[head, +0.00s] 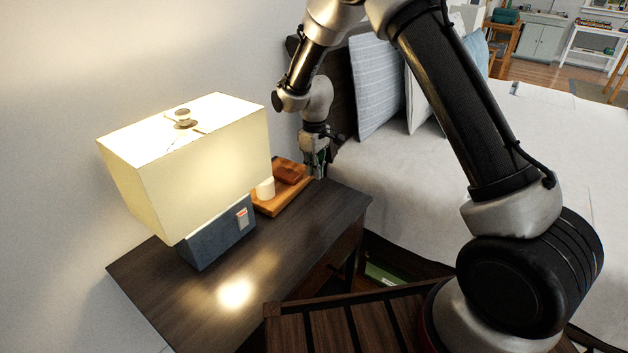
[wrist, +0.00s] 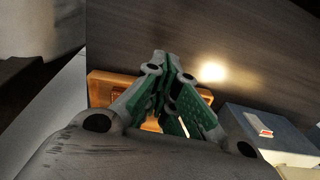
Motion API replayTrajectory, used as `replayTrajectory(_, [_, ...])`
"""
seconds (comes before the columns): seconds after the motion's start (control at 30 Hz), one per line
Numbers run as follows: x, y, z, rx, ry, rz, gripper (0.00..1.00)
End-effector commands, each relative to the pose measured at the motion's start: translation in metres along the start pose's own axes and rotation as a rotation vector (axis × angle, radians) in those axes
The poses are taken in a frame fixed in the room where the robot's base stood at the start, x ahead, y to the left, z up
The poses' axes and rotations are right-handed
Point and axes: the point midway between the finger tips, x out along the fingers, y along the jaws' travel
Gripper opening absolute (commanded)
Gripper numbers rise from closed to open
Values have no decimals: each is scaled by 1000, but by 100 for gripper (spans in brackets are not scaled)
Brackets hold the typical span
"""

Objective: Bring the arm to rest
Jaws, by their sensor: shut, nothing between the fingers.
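My arm reaches in from the upper right of the head view and bends down toward the dark nightstand (head: 310,225). My gripper (head: 318,172) points down at the back of the nightstand, close to the right end of a wooden tray (head: 268,208). In the wrist view my gripper (wrist: 172,62) shows its green-padded fingers together, with nothing between them. The wooden tray also shows behind the fingers in the wrist view (wrist: 100,88). I cannot tell how high the fingertips are above the tray or nightstand.
A lit lamp (head: 185,160) with a blue base (head: 220,235) stands left of the tray. A white cup-like object (head: 265,189) and a reddish-brown item (head: 289,174) are on the tray. The bed (head: 420,185) with pillows (head: 378,85) lies to the right. The nightstand's front is clear.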

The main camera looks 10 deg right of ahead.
Motion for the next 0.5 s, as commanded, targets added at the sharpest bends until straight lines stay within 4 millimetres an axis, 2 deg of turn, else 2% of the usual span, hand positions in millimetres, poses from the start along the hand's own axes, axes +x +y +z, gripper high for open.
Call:
replayTrajectory(0.13, [-6,-2,6,51,-25,-9,0])
replayTrajectory(0.27, [4,-17,45,111,-121,-38,0])
replayTrajectory(0.37, [-22,-27,83,175,-170,-49,0])
replayTrajectory(0.5, [-70,-29,129,263,-179,-49,0])
